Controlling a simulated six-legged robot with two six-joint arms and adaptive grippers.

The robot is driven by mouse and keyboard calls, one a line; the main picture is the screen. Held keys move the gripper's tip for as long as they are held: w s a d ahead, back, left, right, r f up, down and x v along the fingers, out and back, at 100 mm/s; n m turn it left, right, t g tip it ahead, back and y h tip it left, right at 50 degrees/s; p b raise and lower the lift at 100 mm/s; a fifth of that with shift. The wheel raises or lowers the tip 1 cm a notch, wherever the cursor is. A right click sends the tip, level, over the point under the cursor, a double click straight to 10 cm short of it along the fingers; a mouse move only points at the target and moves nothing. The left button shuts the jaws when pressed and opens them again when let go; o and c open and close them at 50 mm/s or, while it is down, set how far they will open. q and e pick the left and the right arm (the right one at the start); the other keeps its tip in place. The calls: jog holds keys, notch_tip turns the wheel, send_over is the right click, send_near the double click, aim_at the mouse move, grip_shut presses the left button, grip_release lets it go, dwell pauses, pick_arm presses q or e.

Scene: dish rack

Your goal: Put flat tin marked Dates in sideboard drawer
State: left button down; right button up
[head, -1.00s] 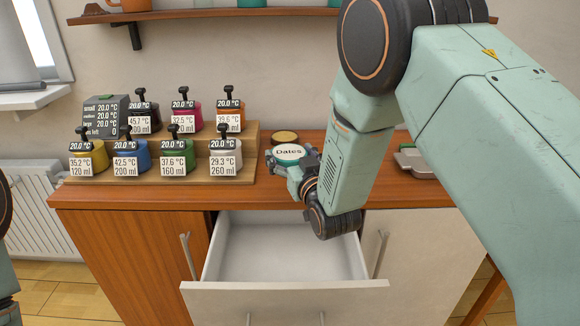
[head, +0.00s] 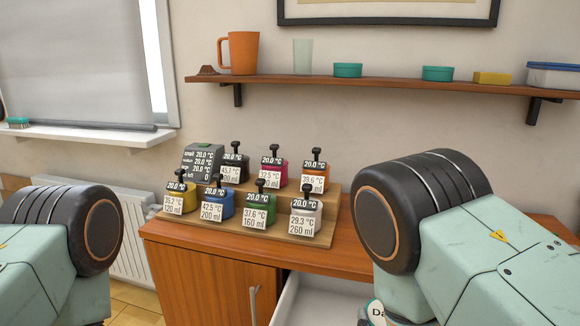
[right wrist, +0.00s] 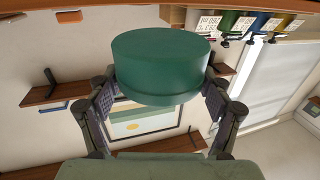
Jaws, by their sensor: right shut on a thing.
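The flat round Dates tin shows at the bottom edge of the head view (head: 374,314), with a white label of which only "Da" is visible. In the right wrist view the green tin (right wrist: 160,65) sits between the fingers of my right gripper (right wrist: 162,84), which is shut on it. The sideboard drawer (head: 312,302) is pulled open. Its white inside shows left of the tin, and its front is out of frame. I cannot tell how high the tin is over the drawer. My left gripper is out of view.
Several colored dispensers with tags stand on a stepped wooden rack (head: 262,238) on the sideboard top (head: 345,262), beside a grey display box (head: 202,160). A wall shelf (head: 400,86) above holds an orange mug (head: 243,53), a glass, two green tins, a yellow block and a lidded box.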

jog(key=shift+m+h, duration=0.3)
jog(key=w+r, duration=0.2)
jog(key=w+d+r, duration=0.1)
jog(key=w+r, duration=0.1)
jog(key=r, duration=0.1)
jog(key=shift+d, duration=0.2)
jog(key=w+r+n+y, duration=0.1)
jog(key=w+r, duration=0.2)
jog(key=w, duration=1.1)
jog(key=shift+w+a+r+y, duration=0.2)
jog(key=shift+w+r+y, duration=0.1)
jog(key=shift+w+r, duration=0.05)
